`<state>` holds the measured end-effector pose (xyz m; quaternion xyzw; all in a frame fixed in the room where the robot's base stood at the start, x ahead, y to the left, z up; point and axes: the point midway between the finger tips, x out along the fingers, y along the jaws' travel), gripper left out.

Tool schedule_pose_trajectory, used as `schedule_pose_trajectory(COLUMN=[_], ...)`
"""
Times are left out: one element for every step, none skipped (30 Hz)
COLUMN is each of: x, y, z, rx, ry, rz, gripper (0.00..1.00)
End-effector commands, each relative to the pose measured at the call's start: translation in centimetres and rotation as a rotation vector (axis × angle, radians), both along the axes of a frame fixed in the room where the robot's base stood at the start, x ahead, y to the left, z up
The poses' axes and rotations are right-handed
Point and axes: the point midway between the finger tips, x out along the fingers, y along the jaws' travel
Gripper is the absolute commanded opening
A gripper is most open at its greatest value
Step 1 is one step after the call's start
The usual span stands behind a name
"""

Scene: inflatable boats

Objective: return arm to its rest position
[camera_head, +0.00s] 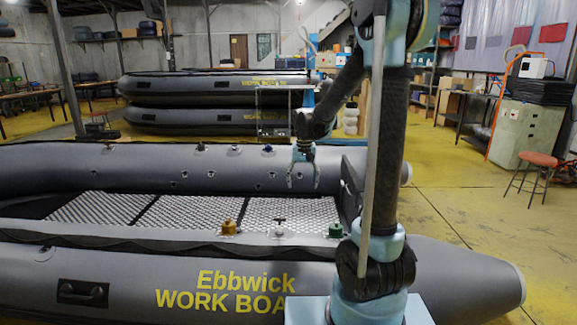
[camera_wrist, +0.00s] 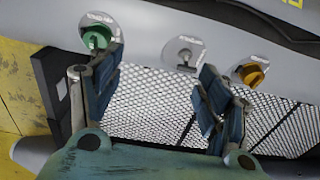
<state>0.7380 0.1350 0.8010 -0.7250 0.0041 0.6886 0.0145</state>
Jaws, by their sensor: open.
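My arm (camera_head: 340,95) reaches up and out over the grey inflatable boat (camera_head: 120,270), and its elbow bends down toward the far side. My gripper (camera_head: 303,186) hangs fingers down over the boat's inside, in front of the far tube. Its two fingers are apart with nothing between them. In the wrist view my gripper (camera_wrist: 160,80) also shows two spread fingers, with the mesh floor (camera_wrist: 150,105) beyond them.
On the near tube are an orange cap (camera_head: 229,227), a grey valve (camera_head: 279,232) and a green cap (camera_head: 335,230). Stacked boats (camera_head: 200,103) stand behind.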

Motion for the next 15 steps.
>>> schedule_pose_trajectory(x=[-1.2, -1.9, -2.7, -3.3, -4.0, -4.8, -5.5, -6.1, -7.0, -7.6, -8.3, -9.2, -9.9, -10.6, -11.4], y=[-0.9, -1.3, -1.9, -2.3, -2.7, -3.2, -3.6, -4.0, -4.5, -4.9, -5.3, -5.7, -6.1, -6.4, -6.9], z=[0.6, 0.9, 1.3, 1.5, 1.8, 2.0, 2.2, 2.4, 2.6, 2.8, 2.9, 3.0, 3.1, 3.2, 3.2], rx=[0.001, 0.001, 0.002, 0.002, 0.001, 0.002, 0.002, 0.002, 0.003, 0.003, 0.003, 0.002, 0.002, 0.002, 0.002], ry=[-0.005, -0.007, -0.011, -0.013, -0.016, -0.020, -0.023, -0.026, -0.030, -0.033, -0.036, -0.040, -0.042, -0.045, -0.048], rz=[-0.001, 0.000, 0.001, 0.002, 0.003, 0.004, 0.005, 0.007, 0.008, 0.008, 0.009, 0.011, 0.013, 0.012, 0.013], gripper=[0.70, 0.70, 0.70, 0.70, 0.70, 0.70, 0.70, 0.70, 0.70, 0.70, 0.70, 0.70, 0.70, 0.70, 0.70])
